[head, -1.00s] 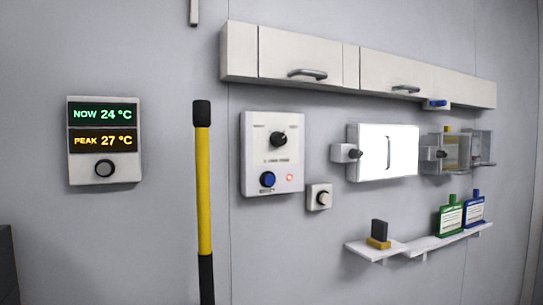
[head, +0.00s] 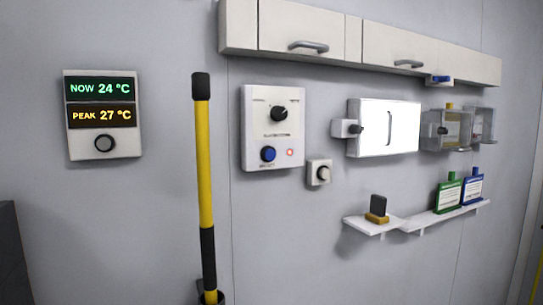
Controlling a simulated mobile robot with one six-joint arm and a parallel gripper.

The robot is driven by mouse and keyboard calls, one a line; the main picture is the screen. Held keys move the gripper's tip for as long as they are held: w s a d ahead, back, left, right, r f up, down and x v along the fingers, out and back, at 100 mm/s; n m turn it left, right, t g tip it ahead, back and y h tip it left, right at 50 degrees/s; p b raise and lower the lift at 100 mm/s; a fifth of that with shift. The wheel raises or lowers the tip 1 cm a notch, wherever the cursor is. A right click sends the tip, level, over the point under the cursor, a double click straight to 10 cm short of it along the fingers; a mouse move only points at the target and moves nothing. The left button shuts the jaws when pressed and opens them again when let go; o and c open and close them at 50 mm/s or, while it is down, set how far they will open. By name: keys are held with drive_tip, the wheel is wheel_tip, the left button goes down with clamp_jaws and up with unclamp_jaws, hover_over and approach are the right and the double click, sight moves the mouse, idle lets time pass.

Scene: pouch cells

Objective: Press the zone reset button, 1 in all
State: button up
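A white control panel (head: 254,130) is fixed to the grey wall near the middle of the head view. It carries a black knob (head: 279,114), a round blue button (head: 268,154) at lower left and a small lit red lamp (head: 290,153). The panel's print is too small to read, so I cannot confirm which button is the zone reset. A small white box with a pale round button or knob (head: 323,174) sits below right of the panel. My gripper is not in view.
A yellow and black pole (head: 205,170) stands upright left of the panel. Wall cabinets (head: 300,28) hang above. A lit white panel (head: 400,128) and clear boxes (head: 446,130) are at right. A shelf (head: 375,225) below holds green and blue bottles.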

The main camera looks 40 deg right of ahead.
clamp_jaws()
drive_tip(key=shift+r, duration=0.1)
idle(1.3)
